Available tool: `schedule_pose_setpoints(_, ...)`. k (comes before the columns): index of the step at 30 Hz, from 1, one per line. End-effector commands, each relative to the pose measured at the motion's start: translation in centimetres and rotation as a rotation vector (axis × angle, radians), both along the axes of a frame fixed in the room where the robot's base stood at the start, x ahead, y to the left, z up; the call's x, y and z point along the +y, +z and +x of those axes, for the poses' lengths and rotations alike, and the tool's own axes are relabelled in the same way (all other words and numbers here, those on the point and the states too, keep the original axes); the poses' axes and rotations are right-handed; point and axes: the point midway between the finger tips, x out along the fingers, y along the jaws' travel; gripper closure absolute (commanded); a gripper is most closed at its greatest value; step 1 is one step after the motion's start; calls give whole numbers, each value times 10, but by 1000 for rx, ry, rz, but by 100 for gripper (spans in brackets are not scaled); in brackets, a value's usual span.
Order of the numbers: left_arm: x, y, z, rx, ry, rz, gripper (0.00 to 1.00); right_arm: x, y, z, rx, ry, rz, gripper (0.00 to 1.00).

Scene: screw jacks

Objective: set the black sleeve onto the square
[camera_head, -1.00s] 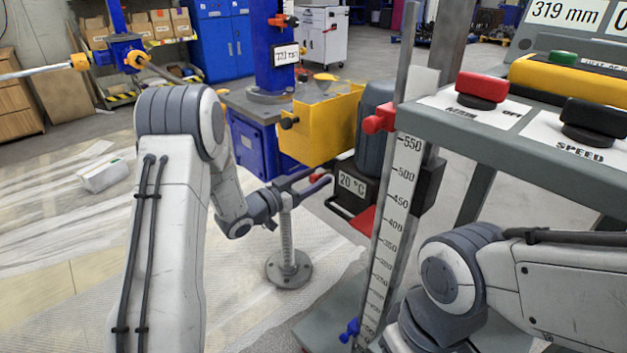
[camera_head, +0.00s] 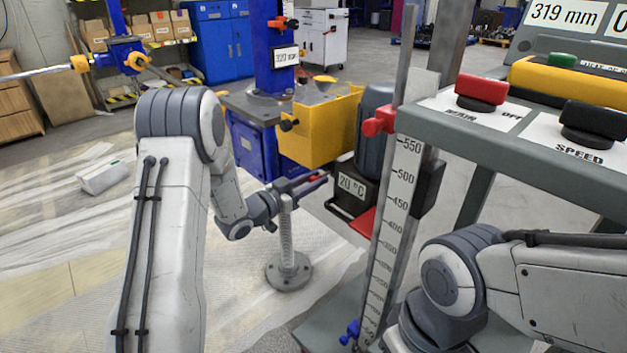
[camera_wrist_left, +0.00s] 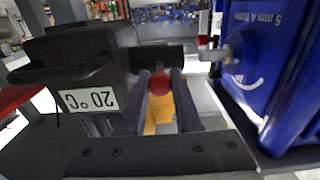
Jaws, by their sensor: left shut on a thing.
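My left gripper (camera_head: 302,185) is beside the black box with the 20 °C label (camera_head: 357,187), by the top of an upright grey post (camera_head: 287,240) on a round base. In the left wrist view its two fingers (camera_wrist_left: 161,90) are shut on a red round knob (camera_wrist_left: 159,82). A short black cylinder (camera_wrist_left: 158,56), perhaps the black sleeve, lies crosswise just beyond the fingertips, between the black box (camera_wrist_left: 75,65) and a blue block with a metal shaft (camera_wrist_left: 275,65). I cannot make out the square. My right gripper is out of view.
A tall scale with numbers (camera_head: 395,215) and a red clamp (camera_head: 378,121) stands right of the box. A yellow bin (camera_head: 318,130) is behind the gripper. A control panel with red and black knobs (camera_head: 480,90) overhangs the right side.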

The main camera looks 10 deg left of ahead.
Motion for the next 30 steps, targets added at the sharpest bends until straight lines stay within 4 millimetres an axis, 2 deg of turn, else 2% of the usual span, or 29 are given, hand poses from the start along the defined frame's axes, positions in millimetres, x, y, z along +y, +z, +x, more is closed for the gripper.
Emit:
schedule_pose_setpoints(26,1,0,0,1,2,0,100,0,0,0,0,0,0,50)
schedule_pose_setpoints(30,16,1,5,0,7,0,100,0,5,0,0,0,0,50)
